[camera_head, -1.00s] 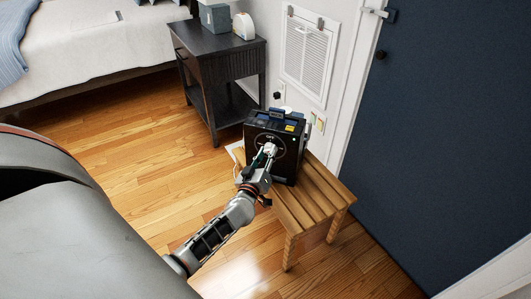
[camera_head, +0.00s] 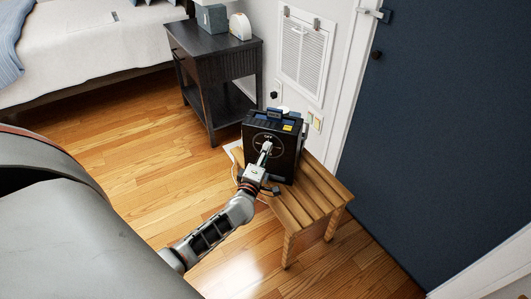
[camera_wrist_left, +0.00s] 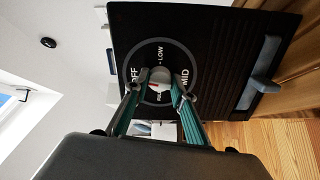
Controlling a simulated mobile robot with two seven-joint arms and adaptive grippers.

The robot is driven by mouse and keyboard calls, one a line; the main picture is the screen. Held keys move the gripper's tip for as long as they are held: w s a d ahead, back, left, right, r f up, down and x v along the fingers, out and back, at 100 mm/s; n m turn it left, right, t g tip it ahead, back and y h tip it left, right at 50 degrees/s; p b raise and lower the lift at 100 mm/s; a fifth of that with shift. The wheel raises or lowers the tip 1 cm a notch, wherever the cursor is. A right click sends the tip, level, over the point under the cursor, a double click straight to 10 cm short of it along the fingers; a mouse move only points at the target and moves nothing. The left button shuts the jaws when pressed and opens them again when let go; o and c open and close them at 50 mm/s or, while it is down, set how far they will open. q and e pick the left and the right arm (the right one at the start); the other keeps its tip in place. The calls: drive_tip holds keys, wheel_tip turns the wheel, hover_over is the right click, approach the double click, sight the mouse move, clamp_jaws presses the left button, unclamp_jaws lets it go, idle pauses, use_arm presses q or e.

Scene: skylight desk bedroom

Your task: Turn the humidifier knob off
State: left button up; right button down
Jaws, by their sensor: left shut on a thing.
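The humidifier (camera_head: 285,160) is a black box on a small slatted wooden bench. In the left wrist view its front panel (camera_wrist_left: 220,35) carries a round dial with OFF, LOW and MID marks, and a grey knob (camera_wrist_left: 160,77) at the centre. A red mark shows near the knob's lower left; which label it points at is hard to tell. My left gripper (camera_wrist_left: 160,85) is shut on the knob, one finger on each side. In the head view the left gripper (camera_head: 265,149) covers most of the knob. My right gripper is not in view.
The wooden bench (camera_head: 318,203) stands beside a dark blue door (camera_head: 450,120). A black nightstand (camera_head: 213,70) and a bed (camera_head: 95,45) are behind to the left. A cable hangs near the bench's left edge. The wood floor at left is clear.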

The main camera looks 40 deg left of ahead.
use_arm(q)
drive_tip(key=shift+n, duration=1)
drive_tip(key=o, duration=1.1)
drive_tip(key=v, duration=1.2)
drive_tip(key=shift+d, duration=0.1)
